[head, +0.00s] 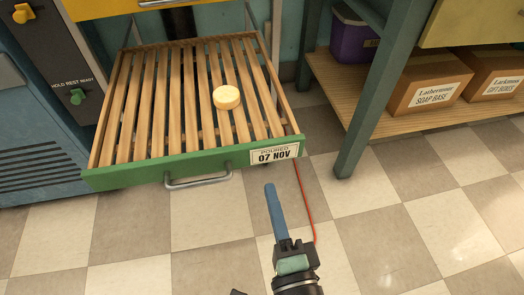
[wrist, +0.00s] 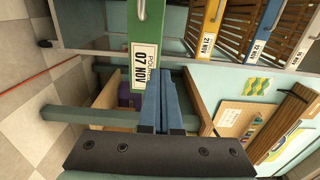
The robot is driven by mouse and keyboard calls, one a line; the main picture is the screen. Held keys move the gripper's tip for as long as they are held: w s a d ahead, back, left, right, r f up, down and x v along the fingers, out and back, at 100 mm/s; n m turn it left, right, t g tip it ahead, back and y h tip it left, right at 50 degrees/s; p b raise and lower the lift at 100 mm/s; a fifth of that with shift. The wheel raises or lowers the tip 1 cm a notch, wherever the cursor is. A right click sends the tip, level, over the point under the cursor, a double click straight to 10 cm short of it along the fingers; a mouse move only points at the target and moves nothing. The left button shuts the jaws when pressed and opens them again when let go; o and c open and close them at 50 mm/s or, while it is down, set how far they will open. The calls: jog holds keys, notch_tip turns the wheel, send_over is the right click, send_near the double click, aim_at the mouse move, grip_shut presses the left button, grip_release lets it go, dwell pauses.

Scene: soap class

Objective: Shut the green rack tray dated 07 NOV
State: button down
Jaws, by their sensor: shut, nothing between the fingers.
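The green rack tray (head: 130,177) stands pulled out, its wooden slats showing. Its front carries the label POURED 07 NOV (head: 274,154) at the right end and a metal handle (head: 198,181) at the middle. A round pale yellow soap (head: 227,97) lies on the slats, right of centre. My gripper (head: 270,187) is shut and empty, in front of and below the label end, apart from the tray in the head view. In the wrist view the green front (wrist: 143,25) and its label appear just beyond the blue fingertips (wrist: 162,72); any contact cannot be told.
A blue machine (head: 40,130) stands close left of the tray. A blue-green table leg (head: 375,90) and a low shelf with cardboard boxes (head: 430,92) are at right. Other trays, including a yellow-fronted one (wrist: 212,28), show in the wrist view. The checkered floor in front is clear except for a thin red line (head: 305,203).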

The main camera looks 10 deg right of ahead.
aim_at(258, 147)
jog(key=w, duration=0.8)
jog(key=shift+w, duration=0.25)
jog(key=shift+w+p, duration=0.1)
jog(key=shift+p, duration=0.2)
